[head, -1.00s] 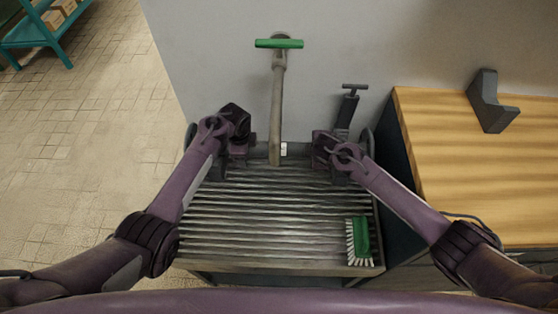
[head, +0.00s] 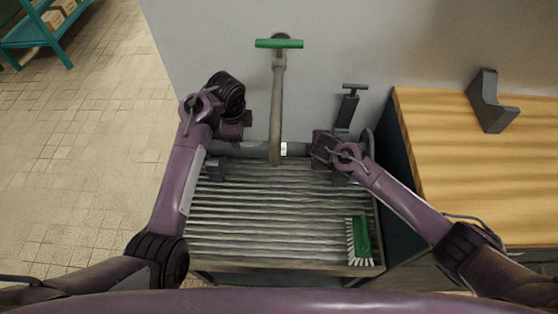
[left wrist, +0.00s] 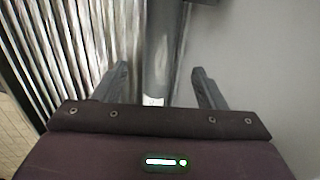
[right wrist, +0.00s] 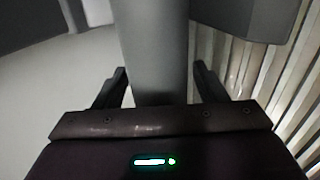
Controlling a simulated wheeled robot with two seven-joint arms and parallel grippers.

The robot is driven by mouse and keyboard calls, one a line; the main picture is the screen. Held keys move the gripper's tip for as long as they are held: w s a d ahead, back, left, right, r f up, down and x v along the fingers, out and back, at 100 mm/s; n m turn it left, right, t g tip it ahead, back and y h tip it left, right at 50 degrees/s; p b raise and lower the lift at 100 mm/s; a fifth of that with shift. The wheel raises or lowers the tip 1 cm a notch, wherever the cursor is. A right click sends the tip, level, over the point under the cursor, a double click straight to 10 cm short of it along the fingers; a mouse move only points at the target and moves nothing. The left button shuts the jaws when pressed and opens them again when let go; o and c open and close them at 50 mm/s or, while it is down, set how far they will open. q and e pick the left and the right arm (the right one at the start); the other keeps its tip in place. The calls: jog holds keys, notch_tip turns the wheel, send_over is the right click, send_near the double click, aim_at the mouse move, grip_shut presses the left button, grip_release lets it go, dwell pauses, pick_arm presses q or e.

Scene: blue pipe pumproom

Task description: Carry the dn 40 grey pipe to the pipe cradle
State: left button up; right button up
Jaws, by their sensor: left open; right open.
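The grey pipe (head: 255,150) lies level across the back of the ribbed rack, with a white label near its middle. My left gripper (head: 230,146) is open near its left end. In the left wrist view the pipe (left wrist: 162,45) runs between the spread fingers (left wrist: 160,69). My right gripper (head: 327,153) is open at its right part. In the right wrist view the pipe (right wrist: 155,45) passes between the open fingers (right wrist: 158,69). Contact cannot be told. A dark grey angled block (head: 490,104) on the wooden bench may be the cradle; I cannot tell.
A grey spout with a green bar (head: 279,43) comes down in front of the pipe's middle. A dark T-handled tool (head: 347,107) stands behind my right gripper. A green brush (head: 361,240) lies on the ribbed rack (head: 270,225). The wooden bench (head: 440,150) is right, mostly clear.

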jog(key=v, duration=1.1)
jog(key=shift+r, duration=0.25)
jog(key=shift+s, duration=0.15)
